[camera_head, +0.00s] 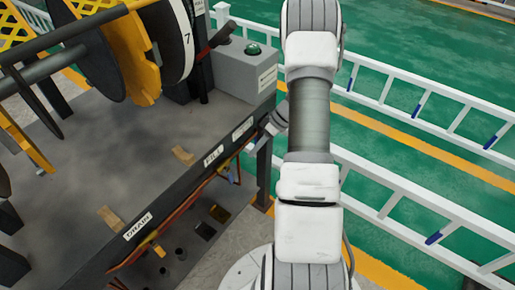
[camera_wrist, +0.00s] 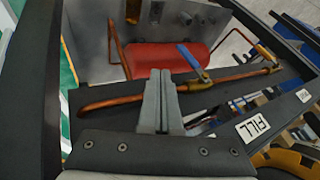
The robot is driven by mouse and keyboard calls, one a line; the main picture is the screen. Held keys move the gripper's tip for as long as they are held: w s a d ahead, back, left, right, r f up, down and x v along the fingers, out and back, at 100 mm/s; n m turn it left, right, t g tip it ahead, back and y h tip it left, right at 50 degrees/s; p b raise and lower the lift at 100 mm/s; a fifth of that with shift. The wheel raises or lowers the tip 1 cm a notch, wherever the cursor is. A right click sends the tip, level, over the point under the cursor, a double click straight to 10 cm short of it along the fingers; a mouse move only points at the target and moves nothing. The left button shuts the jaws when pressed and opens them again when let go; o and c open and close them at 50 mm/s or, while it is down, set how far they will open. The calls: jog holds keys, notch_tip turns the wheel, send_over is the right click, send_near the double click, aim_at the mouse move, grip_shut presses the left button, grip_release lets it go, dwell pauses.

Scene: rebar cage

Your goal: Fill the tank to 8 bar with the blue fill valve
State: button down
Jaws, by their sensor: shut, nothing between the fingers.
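My gripper (camera_wrist: 159,76) is shut and empty, its fingers together in the middle of the wrist view. The blue valve lever (camera_wrist: 191,60) is up and to the right of the fingertips, beside a copper pipe with a brass fitting; they look apart, though depth is hard to judge. The red tank (camera_wrist: 172,60) lies behind the fingers, partly hidden by them. A white FILL label (camera_wrist: 256,127) is on the dark frame at right. In the head view the FILL label (camera_head: 213,156) is on the bench edge, with a small blue part (camera_head: 233,178) below. No pressure reading is legible.
A DRAIN label (camera_head: 139,227) is farther along the bench edge. A grey box with a green button (camera_head: 252,49) stands on the bench. Copper pipe (camera_wrist: 112,105) runs close around my fingers. White ladder-like railings (camera_head: 405,108) stand at right above the green floor.

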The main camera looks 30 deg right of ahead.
aim_at(231, 178)
jog(key=a+f+b, duration=0.2)
jog(key=a+f, duration=0.3)
jog(key=a, duration=0.1)
jog(key=shift+s+a, duration=0.15)
jog(key=shift+a, duration=0.2)
